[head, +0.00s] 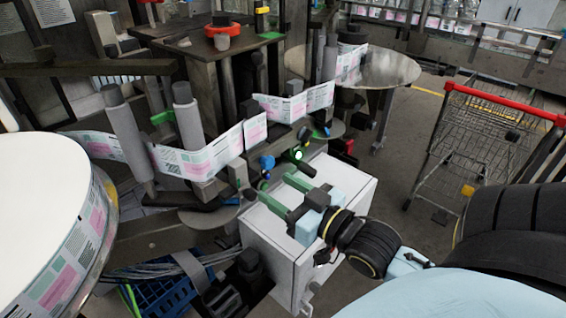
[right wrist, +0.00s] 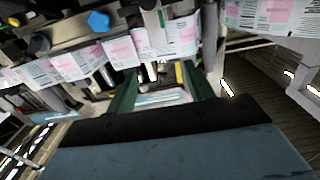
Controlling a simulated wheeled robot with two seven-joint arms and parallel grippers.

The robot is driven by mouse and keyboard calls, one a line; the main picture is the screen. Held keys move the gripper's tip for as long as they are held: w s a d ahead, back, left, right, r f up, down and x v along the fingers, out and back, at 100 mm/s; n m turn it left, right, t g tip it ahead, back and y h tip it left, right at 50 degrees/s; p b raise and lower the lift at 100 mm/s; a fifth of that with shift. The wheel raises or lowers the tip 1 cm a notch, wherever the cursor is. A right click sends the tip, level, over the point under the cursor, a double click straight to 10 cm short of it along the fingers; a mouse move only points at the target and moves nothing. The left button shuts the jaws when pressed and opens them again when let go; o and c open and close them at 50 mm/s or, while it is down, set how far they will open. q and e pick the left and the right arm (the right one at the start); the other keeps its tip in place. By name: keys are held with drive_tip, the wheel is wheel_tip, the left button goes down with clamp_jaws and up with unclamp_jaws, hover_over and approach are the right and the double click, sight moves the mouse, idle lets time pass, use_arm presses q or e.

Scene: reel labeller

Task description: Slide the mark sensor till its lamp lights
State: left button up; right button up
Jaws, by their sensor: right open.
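A printed label web (head: 205,155) runs across the labeller between upright grey rollers. A small dark unit with a round green lamp (head: 297,154) sits by the web; the lamp looks bright, with a white centre. I cannot tell for certain which part is the mark sensor body. A blue knob (head: 267,162) is just left of the lamp, and it also shows in the right wrist view (right wrist: 98,21). My right gripper (head: 274,188) is open, with its green fingers apart and nothing seen between them, just below and in front of the knob and lamp. In the right wrist view its fingers (right wrist: 160,70) point toward the web. My left gripper is out of view.
A white cabinet (head: 270,240) stands under my right gripper. A large white label reel (head: 40,220) fills the left, and a round metal disc (head: 375,67) is behind. A blue crate (head: 165,296) lies low. A wire trolley (head: 480,130) stands right, with open floor before it.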

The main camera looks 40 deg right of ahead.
sight(232, 161)
drive_tip(key=shift+c, duration=0.2)
drive_tip(key=shift+w+r, duration=0.1)
drive_tip(key=shift+c, duration=1.1)
drive_tip(key=w+p, duration=0.1)
drive_tip(key=p, duration=0.1)
drive_tip(key=shift+w+r+p, duration=0.1)
drive_tip(key=shift+w+p, duration=0.05)
drive_tip(key=shift+p, duration=0.25)
drive_tip(key=w, duration=0.4)
drive_tip(key=w+p, duration=0.1)
drive_tip(key=w, duration=0.4)
drive_tip(key=w+a, duration=0.1)
drive_tip(key=w, duration=0.3)
drive_tip(key=shift+w+a+f+p, duration=0.1)
drive_tip(key=shift+w+f+p, duration=0.2)
drive_tip(key=shift+w+p, duration=0.05)
drive_tip(key=shift+c, duration=0.2)
